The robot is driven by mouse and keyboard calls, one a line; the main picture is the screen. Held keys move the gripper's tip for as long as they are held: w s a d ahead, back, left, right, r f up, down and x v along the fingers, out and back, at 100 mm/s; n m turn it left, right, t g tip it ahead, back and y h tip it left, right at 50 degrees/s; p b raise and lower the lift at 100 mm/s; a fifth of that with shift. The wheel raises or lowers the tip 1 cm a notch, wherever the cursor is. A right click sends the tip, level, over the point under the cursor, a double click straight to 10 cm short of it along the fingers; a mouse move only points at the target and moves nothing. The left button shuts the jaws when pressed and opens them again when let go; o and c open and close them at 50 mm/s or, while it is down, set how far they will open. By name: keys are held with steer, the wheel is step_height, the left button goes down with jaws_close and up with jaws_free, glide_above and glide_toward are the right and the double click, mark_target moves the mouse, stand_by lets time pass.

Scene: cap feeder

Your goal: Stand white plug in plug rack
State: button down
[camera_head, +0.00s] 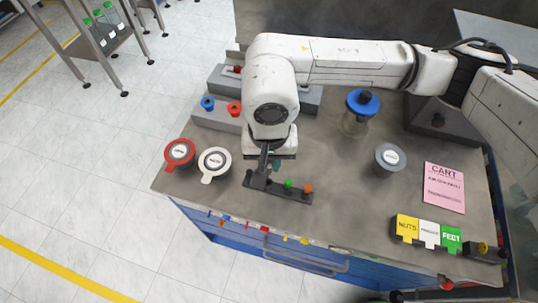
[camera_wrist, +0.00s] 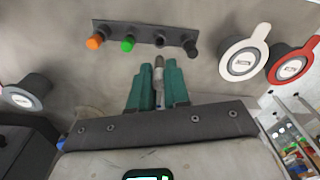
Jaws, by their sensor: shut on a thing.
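The plug rack (camera_head: 272,190) is a dark bar near the table's front edge; it also shows in the wrist view (camera_wrist: 112,26). It carries an orange plug (camera_wrist: 95,42), a green plug (camera_wrist: 129,44) and a black plug (camera_wrist: 191,47). A dark spot between green and black looks like an empty place or a dark plug; I cannot tell which. My gripper (camera_wrist: 158,68) has teal fingers, shut on a pale grey-white piece (camera_wrist: 159,64), apparently the white plug, mostly hidden by them. In the head view my gripper (camera_head: 272,163) is right over the rack; contact is unclear.
A white-lidded jar (camera_head: 214,161) and a red-lidded jar (camera_head: 180,152) stand left of the rack. A grey-lidded jar (camera_head: 390,157) and a blue-topped jar (camera_head: 361,104) stand right. Table between rack and grey-lidded jar is clear.

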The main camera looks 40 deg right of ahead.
mark_target(269, 170)
steer(key=shift+f, duration=0.9)
step_height(269, 170, down, 2)
steer(key=b, duration=0.2)
steer(key=shift+w+f+b, duration=0.1)
steer(key=shift+b, duration=0.2)
steer(key=shift+f+b, duration=0.25)
steer(key=shift+b, duration=0.1)
steer(key=shift+f+b, duration=0.1)
steer(key=shift+b, duration=1.05)
steer(key=shift+f+b, duration=1.1)
steer(key=shift+b, duration=0.25)
steer(key=c, duration=1)
jaws_free()
steer(key=r, duration=0.7)
steer(key=r+b, duration=0.1)
steer(key=r, duration=0.2)
steer(key=shift+s+a+r, duration=0.25)
steer(key=shift+r, duration=0.15)
